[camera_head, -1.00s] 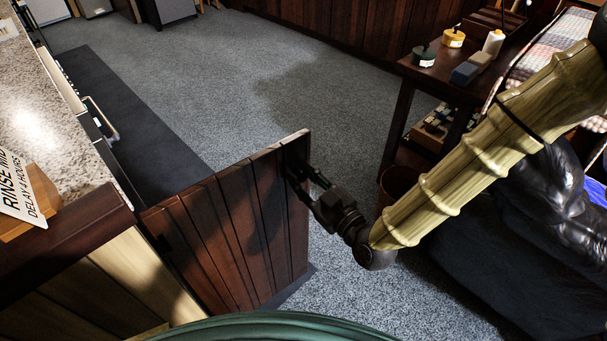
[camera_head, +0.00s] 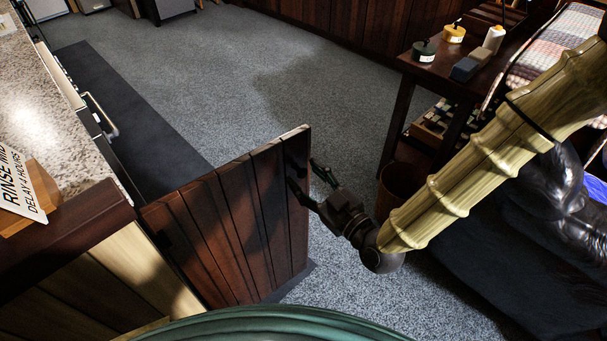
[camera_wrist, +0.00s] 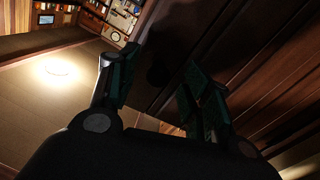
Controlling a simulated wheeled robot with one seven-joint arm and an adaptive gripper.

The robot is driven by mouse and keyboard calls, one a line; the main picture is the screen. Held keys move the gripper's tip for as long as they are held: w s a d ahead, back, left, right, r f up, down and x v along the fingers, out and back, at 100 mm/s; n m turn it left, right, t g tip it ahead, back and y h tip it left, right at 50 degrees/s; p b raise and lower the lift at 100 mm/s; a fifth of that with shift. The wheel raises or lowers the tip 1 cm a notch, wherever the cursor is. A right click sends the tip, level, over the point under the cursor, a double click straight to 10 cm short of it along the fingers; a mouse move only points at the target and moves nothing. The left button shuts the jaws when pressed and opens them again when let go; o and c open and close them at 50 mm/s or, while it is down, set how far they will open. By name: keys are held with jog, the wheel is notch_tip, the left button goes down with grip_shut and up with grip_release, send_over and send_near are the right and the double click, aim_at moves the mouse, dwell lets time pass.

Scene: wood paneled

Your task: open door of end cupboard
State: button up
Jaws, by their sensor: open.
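The dark wood-plank door (camera_head: 235,225) of the end cupboard stands swung out from the end of the counter, its free edge towards my arm. My gripper (camera_head: 307,180) is at the upper part of that free edge, open, with its fingers spread. In the wrist view my gripper (camera_wrist: 155,85) shows two dark green fingers apart, with the door's planks (camera_wrist: 250,60) close behind and to the right. I cannot tell whether a finger touches the door. The door's handle is not clearly seen.
A speckled counter (camera_head: 50,120) with a sign (camera_head: 20,185) is at left, above a dark floor mat (camera_head: 130,110). A dark wooden table (camera_head: 455,80) with small items stands at upper right, a bin (camera_head: 397,185) below it. Grey carpet between is clear.

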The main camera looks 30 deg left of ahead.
jog(key=v, duration=1)
jog(key=s+d+f+m+g+h, duration=0.1)
jog(key=d+f+m+h, duration=0.35)
jog(key=d+f, duration=0.55)
jog(key=s+d+f+m+g+h, duration=0.1)
jog(key=d+f+m+h, duration=0.4)
jog(key=f, duration=0.8)
jog(key=s+d+f+m+g+h, duration=0.1)
jog(key=s+d+f+h, duration=0.1)
jog(key=s+d+f, duration=0.3)
jog(key=s+d+f+m+g+h, duration=0.1)
jog(key=d+f+m+h, duration=0.1)
jog(key=d, duration=0.5)
jog(key=s+d+f+m+g+h, duration=0.3)
jog(key=s+d+m, duration=0.1)
jog(key=s+d, duration=0.5)
notch_tip(320, 180, up, 15)
jog(key=w+p, duration=0.1)
jog(key=p, duration=1.4)
jog(key=shift+d+f+p, duration=0.15)
jog(key=shift+d+p, duration=0.15)
jog(key=shift+d, duration=0.05)
